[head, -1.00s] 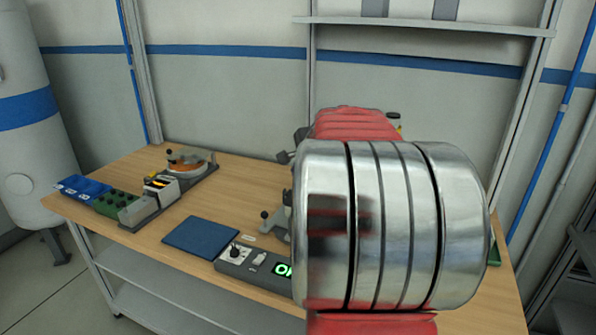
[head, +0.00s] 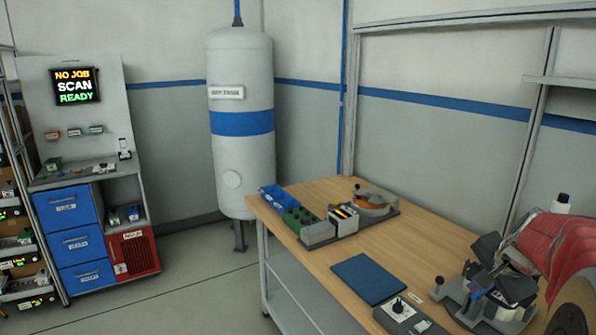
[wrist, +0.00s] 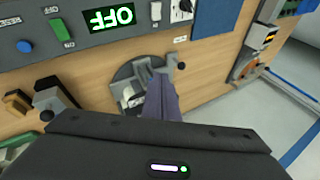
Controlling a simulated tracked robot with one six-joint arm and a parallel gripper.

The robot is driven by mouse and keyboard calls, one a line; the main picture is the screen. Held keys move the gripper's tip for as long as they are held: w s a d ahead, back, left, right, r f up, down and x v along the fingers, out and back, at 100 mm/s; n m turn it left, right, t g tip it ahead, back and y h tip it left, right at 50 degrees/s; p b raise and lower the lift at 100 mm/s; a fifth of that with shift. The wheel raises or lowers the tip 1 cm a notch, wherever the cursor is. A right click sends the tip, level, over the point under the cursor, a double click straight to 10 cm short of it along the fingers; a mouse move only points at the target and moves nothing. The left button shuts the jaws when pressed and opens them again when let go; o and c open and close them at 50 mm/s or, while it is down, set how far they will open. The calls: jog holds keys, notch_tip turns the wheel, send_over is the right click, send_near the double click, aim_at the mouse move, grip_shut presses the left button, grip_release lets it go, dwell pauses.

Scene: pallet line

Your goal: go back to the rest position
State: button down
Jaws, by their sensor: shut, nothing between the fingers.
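My gripper (wrist: 160,92) points down over the wooden workbench (head: 420,235) in the wrist view, its dark fingers together with nothing between them. Below the fingers is a grey round-based fixture (wrist: 133,88), partly hidden by them. In the head view my gripper (head: 478,288) is at the lower right, in front of the red part of my arm. It looks close above the fixture (head: 452,292), but I cannot tell the exact gap.
A blue mat (head: 366,278) and a switch box (head: 402,312) lie on the bench; the box's display (wrist: 108,18) reads OFF. Blue and green bins (head: 290,208) stand at the bench's left end. A cabinet (head: 95,215) and tank (head: 240,130) stand beyond open floor.

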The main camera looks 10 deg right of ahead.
jog(key=s+a+n, duration=0.4)
jog(key=a+n, duration=0.1)
jog(key=a, duration=0.7)
jog(key=s+a+n+y, duration=0.1)
jog(key=s+a+n, duration=0.3)
jog(key=a, duration=0.8)
jog(key=s+a+n+y, duration=0.1)
jog(key=s+a+n, duration=0.4)
jog(key=a+n, duration=0.3)
jog(key=a, duration=0.4)
jog(key=shift+g, duration=0.3)
jog(key=shift+s, duration=0.1)
